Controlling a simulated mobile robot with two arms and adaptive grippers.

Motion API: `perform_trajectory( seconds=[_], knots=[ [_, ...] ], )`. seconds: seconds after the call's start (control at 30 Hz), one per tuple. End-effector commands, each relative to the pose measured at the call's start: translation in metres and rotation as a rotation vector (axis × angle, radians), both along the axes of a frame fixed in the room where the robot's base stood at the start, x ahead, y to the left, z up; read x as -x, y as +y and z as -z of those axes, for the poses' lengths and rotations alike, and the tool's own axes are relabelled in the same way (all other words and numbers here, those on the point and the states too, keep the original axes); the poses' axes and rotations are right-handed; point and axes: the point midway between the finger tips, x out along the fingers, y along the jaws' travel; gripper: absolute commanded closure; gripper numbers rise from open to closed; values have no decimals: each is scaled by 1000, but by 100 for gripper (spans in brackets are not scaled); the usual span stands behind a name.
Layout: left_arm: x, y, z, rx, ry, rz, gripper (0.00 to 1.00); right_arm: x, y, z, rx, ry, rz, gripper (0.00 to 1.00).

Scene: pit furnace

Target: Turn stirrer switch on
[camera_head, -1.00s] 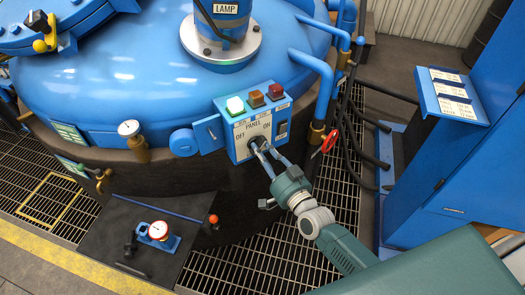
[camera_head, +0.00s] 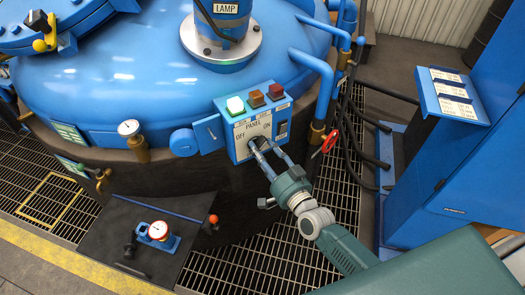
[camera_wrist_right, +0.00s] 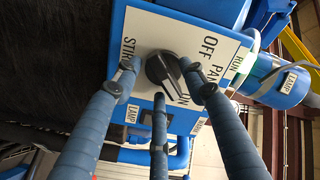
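The stirrer switch is a black rotary knob (camera_wrist_right: 163,70) on the white face of the blue control panel (camera_head: 237,149), between the OFF and ON labels. In the right wrist view its bar slants toward the ON label. My right gripper (camera_head: 264,149) has its fingers reaching to the panel around the knob. In the right wrist view the gripper (camera_wrist_right: 160,78) has fingertips on both sides of the knob, with visible gaps to it, and a third finger below. It looks open. Contact with the panel face is unclear. My left gripper is not in view.
A blue pipe (camera_head: 318,68) and a red valve handle (camera_head: 330,141) are close on the right. A blue cabinet (camera_head: 470,180) stands further right. A gauge (camera_head: 157,230) sits on the dark plate below left.

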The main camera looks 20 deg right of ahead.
Motion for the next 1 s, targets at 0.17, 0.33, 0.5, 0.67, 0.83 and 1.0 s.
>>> perform_trajectory(
  seconds=[0.17, 0.33, 0.5, 0.67, 0.83, 1.0],
  knots=[
    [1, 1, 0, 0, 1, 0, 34, 0, 0, 0, 1, 0, 0, 58],
    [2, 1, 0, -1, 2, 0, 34, 12, -2, 1, 2, 1, 0, 58],
    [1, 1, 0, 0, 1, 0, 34, 45, -9, 2, 4, 3, -1, 58],
    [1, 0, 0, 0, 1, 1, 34, 79, -16, 1, 3, 3, -1, 58],
    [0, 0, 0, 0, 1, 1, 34, 105, -22, 1, 1, 2, -1, 58],
    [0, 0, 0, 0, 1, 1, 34, 116, -25, 0, 2, 0, -1, 58]
  ],
)
